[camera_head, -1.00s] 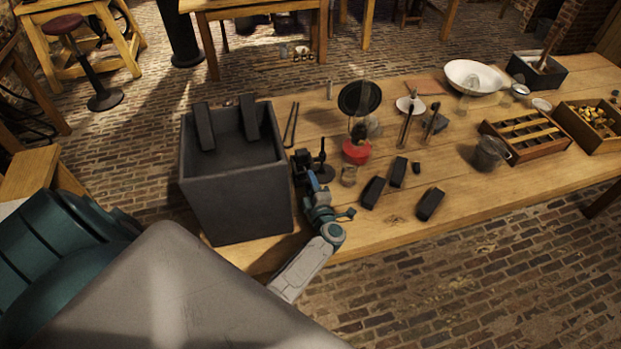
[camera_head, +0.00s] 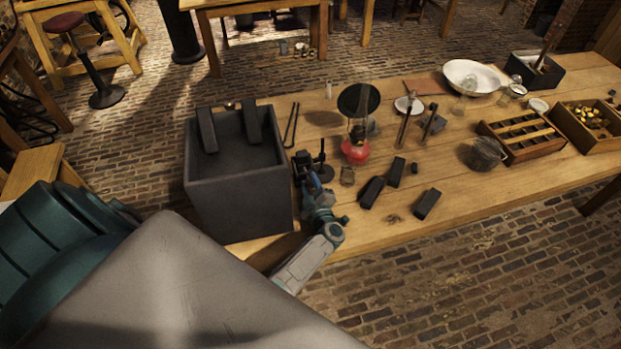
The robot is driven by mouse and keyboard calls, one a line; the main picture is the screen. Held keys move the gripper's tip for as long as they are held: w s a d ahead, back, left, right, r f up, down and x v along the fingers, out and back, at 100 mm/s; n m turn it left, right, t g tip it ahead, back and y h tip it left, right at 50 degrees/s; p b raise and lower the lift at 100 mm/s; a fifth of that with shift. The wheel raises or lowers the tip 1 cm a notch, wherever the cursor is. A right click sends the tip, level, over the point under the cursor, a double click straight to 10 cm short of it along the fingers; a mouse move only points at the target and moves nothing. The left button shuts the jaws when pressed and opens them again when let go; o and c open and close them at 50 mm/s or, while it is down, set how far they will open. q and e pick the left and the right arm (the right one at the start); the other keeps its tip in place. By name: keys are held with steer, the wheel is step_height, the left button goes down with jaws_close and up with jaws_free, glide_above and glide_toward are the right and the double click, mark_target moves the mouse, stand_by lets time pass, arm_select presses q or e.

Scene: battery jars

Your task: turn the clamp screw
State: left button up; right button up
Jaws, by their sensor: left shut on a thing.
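My left gripper (camera_head: 304,162) is beside the right wall of a large grey open-topped jar (camera_head: 238,196), close to its upper right edge. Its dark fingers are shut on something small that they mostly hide. A dark upright stand with a round foot (camera_head: 322,172) is right beside the fingers; I cannot tell whether they touch it. The clamp screw cannot be made out separately. Two dark plates (camera_head: 207,130) (camera_head: 251,121) lean at the jar's far rim. My right gripper is not in view.
A red oil lamp (camera_head: 355,150) and a small glass (camera_head: 347,176) stand close right of the gripper. Several black blocks (camera_head: 371,192) lie on the wooden table (camera_head: 450,206). A wooden rack (camera_head: 522,136) and a white bowl (camera_head: 472,76) are farther right.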

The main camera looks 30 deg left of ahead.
arm_select(q)
steer(key=o, duration=1)
steer(key=shift+s+d+f, duration=0.1)
steer(key=shift+s+d, duration=0.15)
steer(key=shift+d, duration=0.05)
steer(key=b+v, duration=0.3)
steer(key=v, duration=0.6)
steer(key=shift+s+d+b, duration=0.3)
steer(key=shift+s+d, duration=0.05)
